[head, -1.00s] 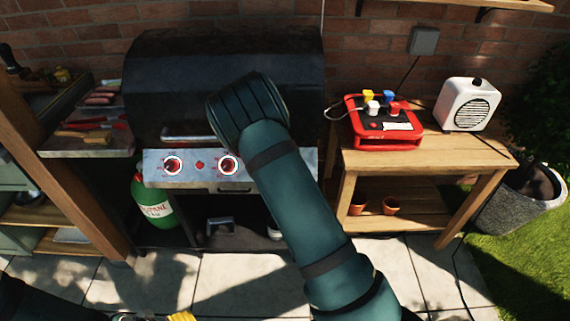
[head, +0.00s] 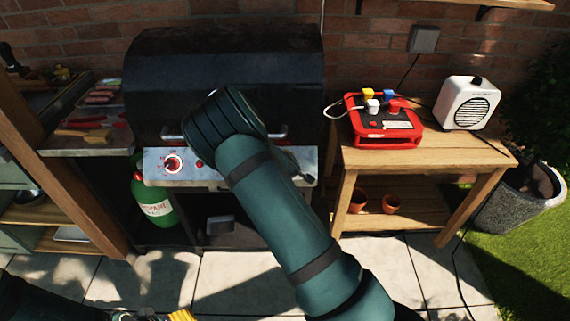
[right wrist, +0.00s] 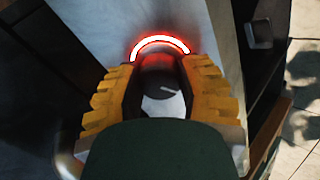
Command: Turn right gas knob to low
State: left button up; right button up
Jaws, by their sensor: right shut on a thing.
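The gas grill's front panel (head: 215,178) shows the left knob (head: 173,163) with a glowing red ring and a small red button (head: 199,163). The right gas knob is hidden behind my right arm in the head view. In the right wrist view the right gas knob (right wrist: 158,92) sits between the yellow-padded fingers of my right gripper (right wrist: 160,80), which is shut on it. A red-white glowing arc shows above the knob; its setting cannot be read. Only a yellow pad of my left gripper (head: 178,316) shows at the bottom edge, with its opening unclear.
The grill's black lid (head: 270,75) is closed above the panel. A green propane tank (head: 153,203) stands below left. Paving in front is clear.

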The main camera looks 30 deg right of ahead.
jog(key=shift+a+n, duration=0.1)
jog(key=shift+n, duration=0.6)
jog(key=o, duration=1.2)
jog(key=shift+o, duration=0.2)
jog(key=v, duration=1.2)
